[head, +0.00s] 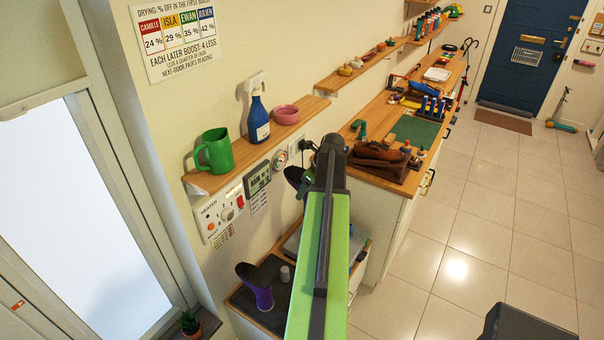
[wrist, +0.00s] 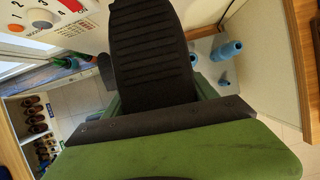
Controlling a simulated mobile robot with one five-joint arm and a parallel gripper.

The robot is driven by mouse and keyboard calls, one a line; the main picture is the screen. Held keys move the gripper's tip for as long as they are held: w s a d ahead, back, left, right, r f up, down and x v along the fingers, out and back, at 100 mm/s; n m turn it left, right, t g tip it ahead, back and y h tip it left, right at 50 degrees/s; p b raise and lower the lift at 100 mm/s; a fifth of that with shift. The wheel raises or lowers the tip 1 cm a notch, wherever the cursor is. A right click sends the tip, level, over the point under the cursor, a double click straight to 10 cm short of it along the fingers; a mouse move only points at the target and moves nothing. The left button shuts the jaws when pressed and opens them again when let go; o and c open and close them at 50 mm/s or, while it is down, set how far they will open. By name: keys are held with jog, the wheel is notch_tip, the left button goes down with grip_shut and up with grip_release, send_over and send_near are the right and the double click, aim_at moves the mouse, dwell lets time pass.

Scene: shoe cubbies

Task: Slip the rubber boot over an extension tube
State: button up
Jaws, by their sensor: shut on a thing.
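A dark ridged boot sole (wrist: 150,55) fills the middle of the wrist view, close up. Green parts show at its sides, and most of the boot's shaft is hidden. My gripper (wrist: 155,112) is shut on this boot. In the head view a dark boot (head: 296,177) shows partly behind my arm, near the wall by the display. A purple boot (head: 263,297) with a dark sole stands sole-up on the dark low surface. A short grey upright tube (head: 284,274) stands beside it; my arm is in front of the area to its right.
A wall shelf (head: 222,172) holds a green mug (head: 214,152), blue spray bottle (head: 258,120) and pink bowl (head: 286,115). A heater panel (head: 219,211) is below. A cluttered counter (head: 352,172) stands behind my arm. The tiled floor (head: 465,235) at right is largely clear.

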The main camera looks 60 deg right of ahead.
jog(key=w+d+f+b, duration=0.2)
jog(key=w+d+f, duration=0.1)
jog(key=w+d, duration=0.4)
jog(key=d, duration=0.3)
jog(key=shift+w+d+b, duration=0.25)
jog(key=shift+d+b, duration=0.05)
jog(key=shift+b, duration=0.05)
jog(key=shift+f, duration=0.15)
notch_tip(320, 180, down, 6)
jog(key=b, duration=0.6)
dwell(0.8)
